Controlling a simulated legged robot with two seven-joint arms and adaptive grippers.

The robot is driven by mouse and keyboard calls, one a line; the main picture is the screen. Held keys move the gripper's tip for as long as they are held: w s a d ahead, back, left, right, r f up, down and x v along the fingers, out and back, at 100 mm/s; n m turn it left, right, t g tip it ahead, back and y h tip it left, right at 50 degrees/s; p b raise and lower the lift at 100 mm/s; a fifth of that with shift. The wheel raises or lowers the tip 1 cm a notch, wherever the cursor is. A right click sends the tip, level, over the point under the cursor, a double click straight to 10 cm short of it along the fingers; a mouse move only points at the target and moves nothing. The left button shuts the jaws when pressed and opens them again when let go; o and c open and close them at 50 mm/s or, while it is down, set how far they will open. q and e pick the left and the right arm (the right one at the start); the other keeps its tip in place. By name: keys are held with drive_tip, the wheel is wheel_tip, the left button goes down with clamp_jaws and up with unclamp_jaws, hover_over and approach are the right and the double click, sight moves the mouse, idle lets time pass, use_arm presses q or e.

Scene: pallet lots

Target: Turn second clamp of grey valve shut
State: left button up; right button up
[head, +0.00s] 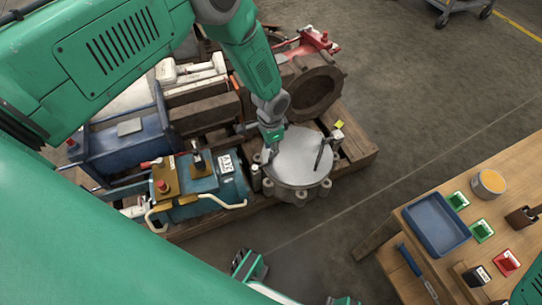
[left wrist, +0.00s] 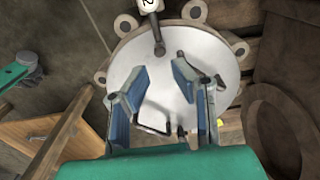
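The grey valve (head: 298,190) stands on the pallet with a pale round disc (head: 300,157) on top and lugs around its rim. The disc also fills the middle of the left wrist view (left wrist: 160,55). A dark clamp lever (left wrist: 157,38) beside a white tag marked 2 lies at the disc's top edge there. Another dark lever (head: 320,154) lies on the disc's right side in the head view. My left gripper (head: 270,150) is over the disc's left edge. In the left wrist view its blue-padded fingers (left wrist: 162,68) are apart and empty, short of the tagged lever.
A teal machine (head: 205,185) with a pale tubular handle stands left of the valve. A rusty ring-shaped housing (head: 315,90) stands behind it. A wooden table (head: 420,265) with a blue tray (head: 437,223) is at right. Bare floor lies between pallet and table.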

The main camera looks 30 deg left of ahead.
sight(270, 160)
use_arm(q)
wheel_tip(270, 160, up, 6)
drive_tip(key=shift+f, duration=0.15)
idle(0.5)
drive_tip(key=s+f+n+h, duration=0.1)
drive_tip(key=s+f+n, duration=0.1)
drive_tip(key=s, duration=0.6)
drive_tip(key=s+f+n, duration=0.2)
drive_tip(key=s, duration=0.6)
drive_tip(key=s+a+r+n+y, duration=0.1)
drive_tip(key=s+a+r+n, duration=0.1)
drive_tip(key=s, duration=0.6)
drive_tip(key=s+a+r+n, duration=0.2)
drive_tip(key=s+a+r, duration=0.1)
drive_tip(key=s, duration=0.4)
wheel_tip(270, 160, up, 18)
drive_tip(key=p, duration=1.8)
drive_tip(key=shift+w+d+t, duration=0.15)
drive_tip(key=shift+t, duration=0.15)
